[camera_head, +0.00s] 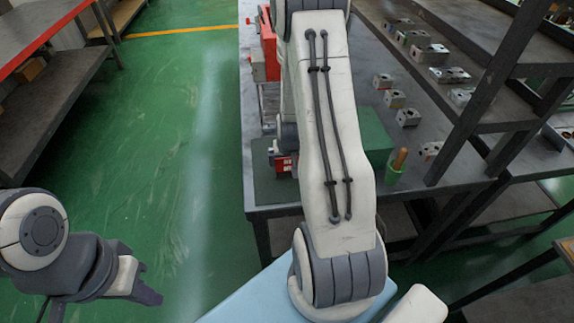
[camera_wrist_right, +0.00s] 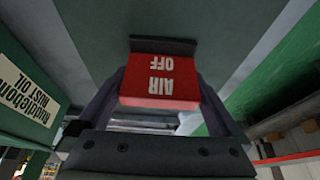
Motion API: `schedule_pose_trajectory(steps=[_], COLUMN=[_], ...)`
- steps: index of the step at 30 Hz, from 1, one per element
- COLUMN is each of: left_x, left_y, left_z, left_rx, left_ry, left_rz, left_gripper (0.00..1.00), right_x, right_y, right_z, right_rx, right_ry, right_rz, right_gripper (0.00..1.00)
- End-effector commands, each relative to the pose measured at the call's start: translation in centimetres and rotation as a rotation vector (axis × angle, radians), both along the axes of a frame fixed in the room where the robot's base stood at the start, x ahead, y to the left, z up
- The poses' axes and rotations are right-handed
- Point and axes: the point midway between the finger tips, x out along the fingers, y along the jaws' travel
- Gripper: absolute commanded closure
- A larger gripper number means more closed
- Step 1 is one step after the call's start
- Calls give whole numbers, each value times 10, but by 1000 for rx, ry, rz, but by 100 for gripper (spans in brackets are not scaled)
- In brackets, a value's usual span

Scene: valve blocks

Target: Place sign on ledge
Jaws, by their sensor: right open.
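A red sign (camera_wrist_right: 160,82) with white "AIR OFF" lettering, upside down in the right wrist view, has a dark bar along its top edge. A small red piece (camera_head: 283,164) low on the bench in the head view looks like the same sign. My right gripper (camera_wrist_right: 162,92) is open, with one finger on each side of the sign; contact is not clear. In the head view my right arm hides most of that gripper. My left gripper (camera_head: 148,282) hangs over the floor at lower left, away from the bench; its finger gap is unclear. I cannot tell which surface is the ledge.
The dark workbench (camera_head: 262,197) carries several metal valve blocks (camera_head: 407,116), a green box (camera_head: 374,132) and a green cup (camera_head: 394,175). A shelf post (camera_head: 487,90) stands at right. A "RUST OIL" labelled container (camera_wrist_right: 28,92) is left of the sign. Green floor at left is open.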

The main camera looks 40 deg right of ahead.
Motion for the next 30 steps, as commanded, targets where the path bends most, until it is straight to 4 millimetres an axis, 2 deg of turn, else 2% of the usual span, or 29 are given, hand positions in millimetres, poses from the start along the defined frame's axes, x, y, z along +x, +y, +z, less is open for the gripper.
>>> schedule_pose_trajectory(steps=[8,12,14,23,30], left_x=[0,0,0,0,0], left_y=[0,0,0,0,0], left_z=[0,0,0,3,22], left_rx=[0,0,0,0,0], left_ry=[0,0,0,0,0], left_rz=[0,0,0,0,0], left_gripper=[100,100,100,100,100], right_x=[1,1,1,1,1], right_y=[-1,-1,-1,-1,-1], right_z=[-3,-2,-2,1,24], right_rx=[-1,-1,-1,-1,-1], right_ry=[-1,-1,-2,-2,-2], right_rz=[0,0,0,0,0], right_gripper=[0,54,75,75,75])
